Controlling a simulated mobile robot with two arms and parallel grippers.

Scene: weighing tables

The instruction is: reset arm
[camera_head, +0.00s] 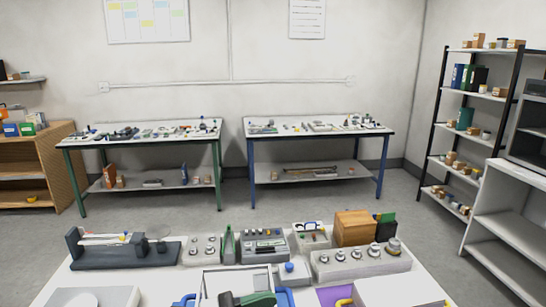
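Neither of my arms nor my grippers shows in the head view. Nearest me is a white table (430,268) with weighing gear on it. A dark grey device (125,255) stands at its left end. A grey block with several metal weights (360,262) stands at its right. A white tray or frame (238,272) with blue parts at its sides is cut off by the bottom edge, and a dark green item (250,299) lies in it.
A green-legged table (140,142) and a blue-legged table (318,132) stand against the back wall, with small items on them. A black shelf rack (470,120) and a white cabinet (505,225) stand at right, a wooden shelf (55,150) at left. Grey floor between is clear.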

